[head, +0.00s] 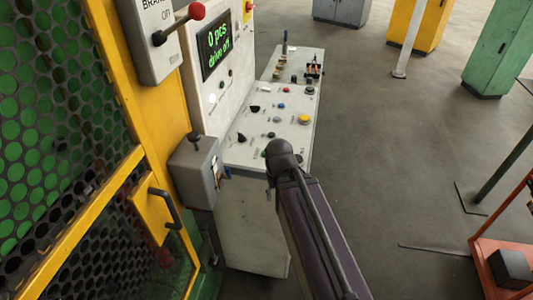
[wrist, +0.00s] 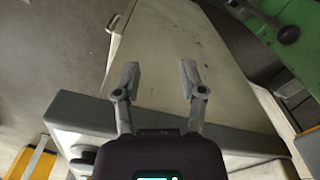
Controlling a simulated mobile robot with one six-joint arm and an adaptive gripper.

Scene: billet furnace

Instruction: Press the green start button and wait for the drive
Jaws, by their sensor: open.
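The control desk (head: 245,155) stands at the centre of the head view with several knobs and buttons on its sloped top. A small green spot (head: 264,153), possibly the green start button, shows beside my arm's end, which partly hides that area. The display (head: 215,45) reads "0 pcs" and "drive off" in green. In the wrist view my gripper (wrist: 158,80) is open and empty, its two fingers apart in front of a pale panel (wrist: 165,45) with a handle. I cannot tell whether the fingertips touch it. No green button shows between them.
A yellow-framed mesh guard (head: 65,130) stands at left. An orange rack (head: 485,270) is at lower right. The floor right of the desk is mostly clear.

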